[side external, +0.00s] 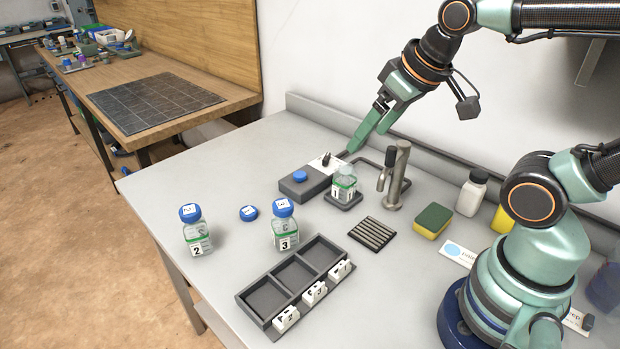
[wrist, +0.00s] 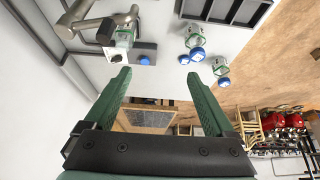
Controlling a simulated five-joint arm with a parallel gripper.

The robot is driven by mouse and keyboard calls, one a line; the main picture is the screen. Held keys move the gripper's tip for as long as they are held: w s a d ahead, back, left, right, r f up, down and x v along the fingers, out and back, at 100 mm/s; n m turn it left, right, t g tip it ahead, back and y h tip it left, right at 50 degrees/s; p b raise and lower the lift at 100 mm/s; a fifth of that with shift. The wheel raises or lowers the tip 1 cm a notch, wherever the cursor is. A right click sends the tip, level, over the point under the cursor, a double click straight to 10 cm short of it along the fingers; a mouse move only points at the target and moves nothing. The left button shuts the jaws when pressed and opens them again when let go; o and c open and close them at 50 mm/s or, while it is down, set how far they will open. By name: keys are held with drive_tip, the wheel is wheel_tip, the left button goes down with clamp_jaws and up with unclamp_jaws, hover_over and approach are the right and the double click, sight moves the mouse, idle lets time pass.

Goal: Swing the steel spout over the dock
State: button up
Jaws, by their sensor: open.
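The steel spout (side external: 397,175) is an upright tap whose short nozzle hangs on its left side; it shows at the top left in the wrist view (wrist: 85,20). The dock (side external: 345,203) is a small dark square plate left of the spout. An open bottle labelled 1 (side external: 344,184) stands on it. The spout's nozzle is to the right of the bottle, apart from it. My gripper (side external: 362,140) is open and empty, above the back of the table, behind the dock. In the wrist view its two green fingers (wrist: 157,78) are spread with nothing between them.
A dark box with a blue button (side external: 300,176) stands left of the dock. Capped bottles 2 (side external: 197,235) and 3 (side external: 285,230), a loose blue cap (side external: 249,213) and a three-bay tray (side external: 296,280) are in front. A sponge (side external: 433,221) and white bottle (side external: 470,193) stand right.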

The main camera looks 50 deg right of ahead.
idle(0.3)
drive_tip(key=shift+c, duration=1.2)
drive_tip(key=shift+d+r, duration=0.1)
drive_tip(key=shift+d, duration=0.05)
drive_tip(key=shift+c, duration=1.3)
wheel_tip(320, 180, up, 4)
drive_tip(key=m+g, duration=0.6)
drive_tip(key=m, duration=0.3)
hover_over(392, 148)
wheel_tip(392, 148, down, 12)
drive_tip(key=shift+f, duration=0.15)
drive_tip(key=shift+d, duration=0.1)
clamp_jaws()
